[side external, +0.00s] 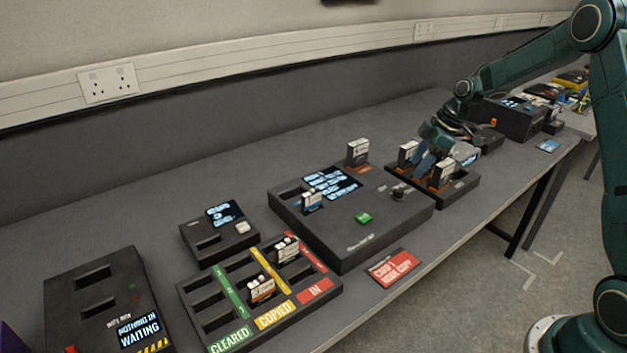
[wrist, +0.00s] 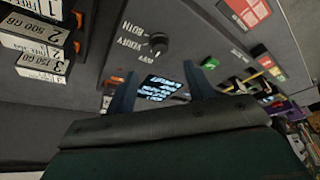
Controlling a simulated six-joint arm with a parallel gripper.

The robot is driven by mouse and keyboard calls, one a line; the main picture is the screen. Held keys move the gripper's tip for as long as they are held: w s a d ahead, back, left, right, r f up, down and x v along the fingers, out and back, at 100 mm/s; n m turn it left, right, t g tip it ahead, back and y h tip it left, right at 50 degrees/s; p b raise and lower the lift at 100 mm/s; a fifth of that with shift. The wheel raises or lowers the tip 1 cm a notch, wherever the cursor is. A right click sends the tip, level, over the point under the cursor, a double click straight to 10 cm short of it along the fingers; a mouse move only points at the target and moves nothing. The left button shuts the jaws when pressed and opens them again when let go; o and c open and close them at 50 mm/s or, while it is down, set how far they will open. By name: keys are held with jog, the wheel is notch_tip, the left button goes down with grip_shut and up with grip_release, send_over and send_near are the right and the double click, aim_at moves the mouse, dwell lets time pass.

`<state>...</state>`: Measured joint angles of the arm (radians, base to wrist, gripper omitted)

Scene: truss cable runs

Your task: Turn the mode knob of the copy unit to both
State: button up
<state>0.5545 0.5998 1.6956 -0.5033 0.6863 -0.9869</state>
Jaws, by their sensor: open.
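The copy unit (side external: 320,232) is a wide dark box in the middle of the bench, with a lit screen (side external: 331,183) and a green button (side external: 363,218). Its black mode knob (side external: 398,192) sits near the right end of the top. In the wrist view the knob (wrist: 158,43) shows beside printed labels, one reading BOTH (wrist: 132,27); I cannot tell surely which label it points to.
A holder (side external: 458,195) with several upright drives stands right of the unit, close under my gripper. A drive (side external: 358,152) stands at the unit's back edge. A red card (side external: 393,267) lies in front. A CLEARED/COPIED/IN tray (side external: 215,318) is at left.

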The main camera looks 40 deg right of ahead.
aim_at(400, 189)
jog(key=x, duration=0.8)
jog(key=shift+w+a+f, duration=0.1)
jog(key=shift+f, duration=0.25)
jog(key=c, duration=1)
